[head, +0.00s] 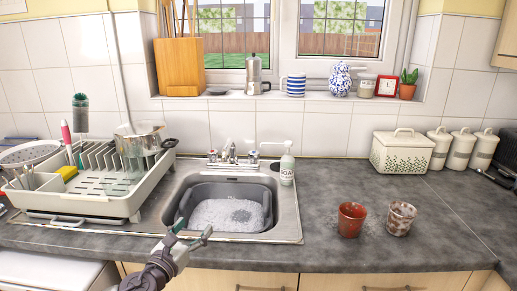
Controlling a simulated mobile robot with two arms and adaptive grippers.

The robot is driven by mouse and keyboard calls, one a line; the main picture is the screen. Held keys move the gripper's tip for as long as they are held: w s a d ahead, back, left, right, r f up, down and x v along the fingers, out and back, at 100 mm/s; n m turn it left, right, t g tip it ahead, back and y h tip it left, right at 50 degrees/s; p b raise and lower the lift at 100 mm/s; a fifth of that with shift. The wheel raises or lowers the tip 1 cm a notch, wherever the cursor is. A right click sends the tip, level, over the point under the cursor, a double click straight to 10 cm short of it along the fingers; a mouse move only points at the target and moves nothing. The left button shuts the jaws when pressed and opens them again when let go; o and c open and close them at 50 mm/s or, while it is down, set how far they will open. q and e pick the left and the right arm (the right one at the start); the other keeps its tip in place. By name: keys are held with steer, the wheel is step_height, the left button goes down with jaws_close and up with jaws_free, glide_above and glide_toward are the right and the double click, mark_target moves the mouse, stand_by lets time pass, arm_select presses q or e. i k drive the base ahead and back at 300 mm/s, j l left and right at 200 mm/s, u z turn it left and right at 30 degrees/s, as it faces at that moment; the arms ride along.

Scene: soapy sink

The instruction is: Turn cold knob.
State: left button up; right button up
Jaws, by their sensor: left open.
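The tap (232,153) stands at the back edge of the metal sink, with a small knob on each side. The left knob (212,156) seems to have a reddish mark. The right knob (253,157) seems bluish, but both are too small to tell their marks for sure. My left gripper (191,232) is open and empty over the front left edge of the sink, well in front of both knobs and touching neither. My right gripper is not in view.
A grey basin (183,210) with foamy water sits in the sink. A soap bottle (287,168) stands right of the right knob. A dish rack (118,206) with a pot (140,140) stands left. Two cups, red (351,221) and speckled (400,218), stand on the counter.

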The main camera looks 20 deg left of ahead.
mark_target(254, 155)
steer(key=i, duration=1.15)
